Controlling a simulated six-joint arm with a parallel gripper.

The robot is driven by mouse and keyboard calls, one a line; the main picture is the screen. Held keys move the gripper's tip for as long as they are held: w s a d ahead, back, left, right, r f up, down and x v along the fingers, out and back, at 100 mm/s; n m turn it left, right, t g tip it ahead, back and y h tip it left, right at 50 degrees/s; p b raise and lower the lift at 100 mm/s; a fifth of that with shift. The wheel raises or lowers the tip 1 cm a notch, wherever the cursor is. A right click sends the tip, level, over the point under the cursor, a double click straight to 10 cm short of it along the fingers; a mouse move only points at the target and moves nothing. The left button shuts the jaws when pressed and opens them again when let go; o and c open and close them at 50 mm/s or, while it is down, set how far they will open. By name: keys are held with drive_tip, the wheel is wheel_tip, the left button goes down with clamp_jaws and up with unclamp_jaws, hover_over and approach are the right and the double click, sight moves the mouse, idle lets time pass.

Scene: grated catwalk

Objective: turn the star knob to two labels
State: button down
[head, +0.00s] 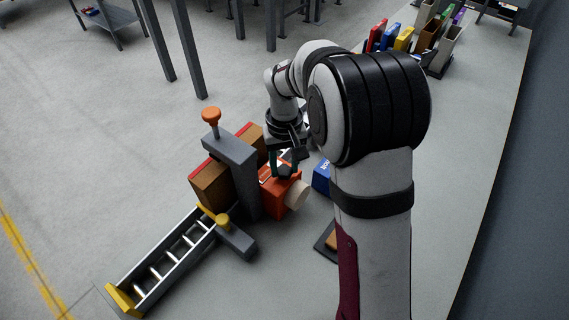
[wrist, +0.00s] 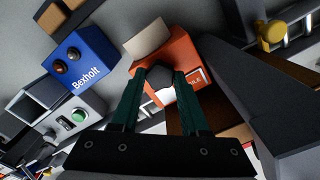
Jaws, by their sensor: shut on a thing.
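The star knob (wrist: 160,79) is dark and sits on top of an orange box (head: 283,201). In the wrist view the orange box (wrist: 180,52) carries a white label, partly hidden, on its top face. My gripper (wrist: 160,82) has its green fingers on both sides of the knob and is shut on it. In the head view my gripper (head: 286,170) reaches down to the top of the box. The knob's pointing direction and the second label cannot be made out.
A grey post with an orange top knob (head: 211,115) stands left of the box, close to my gripper. A blue Bexholt box (wrist: 82,59) stands near the orange box. A grey ladder-like frame (head: 165,262) lies front left. Colourful binders (head: 404,38) stand at the back right.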

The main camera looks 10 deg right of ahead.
sight(284, 170)
drive_tip(key=m, duration=0.5)
drive_tip(key=shift+m, duration=2.5)
drive_tip(key=shift+c, duration=2.1)
unclamp_jaws()
wheel_tip(284, 170, up, 16)
drive_tip(key=shift+f, duration=0.1)
